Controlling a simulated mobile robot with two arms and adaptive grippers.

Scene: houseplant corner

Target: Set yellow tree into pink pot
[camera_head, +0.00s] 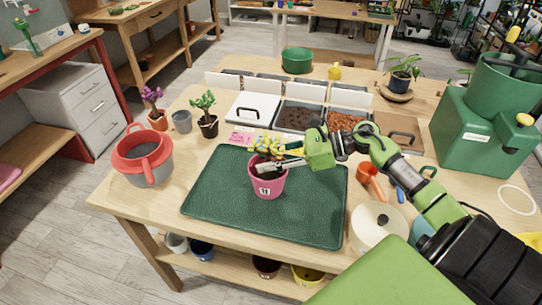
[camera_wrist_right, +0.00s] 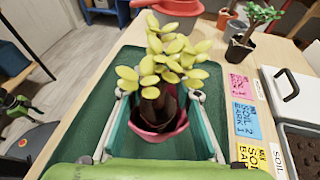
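The yellow tree (camera_head: 266,144), with yellow leaves and a dark trunk, stands in the pink pot (camera_head: 267,188) on the green mat (camera_head: 215,200). The wrist view shows the tree (camera_wrist_right: 165,62) roughly upright, its base inside the pot (camera_wrist_right: 160,137). My right gripper (camera_head: 270,161) reaches in from the right at the height of the pot's rim. In the right wrist view its fingers (camera_wrist_right: 158,98) are spread wide, one on each side of the tree, with a gap to the trunk. Whether they touch the pot's rim is hard to tell. My left gripper does not show in the head view.
A purple plant (camera_head: 152,100), a grey pot (camera_head: 182,121) and a green plant (camera_head: 204,112) stand behind the mat. A red-and-grey bucket (camera_head: 145,158) is at left. Soil trays (camera_head: 298,117) are at the back. An orange scoop (camera_head: 370,180) and white-lidded pot (camera_head: 380,225) are at right.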

